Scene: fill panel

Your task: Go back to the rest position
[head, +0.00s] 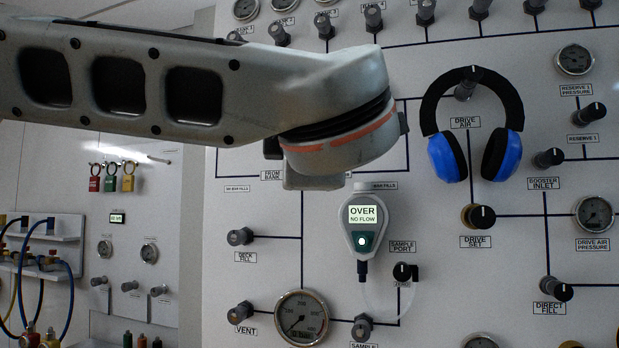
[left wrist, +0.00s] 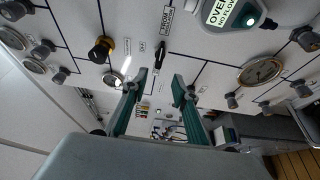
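My left arm comes in from the left across the top of the head view, and its wrist end is in front of the panel (head: 240,190). Its fingers are hidden there. In the left wrist view my left gripper (left wrist: 160,82) shows two green fingers spread apart, with nothing held between them. A black-handled knob (left wrist: 160,60) on the panel appears just beyond the fingertips; I cannot tell how far beyond. My right gripper is in neither view.
A handheld meter (head: 362,222) reading "OVER NO FLOW" hangs below my wrist, with a clear tube to the sample port knob (head: 405,272). Blue ear defenders (head: 447,157) hang at right. Knobs and gauges (head: 301,318) stick out of the panel. Coloured padlocks (head: 111,184) hang at left.

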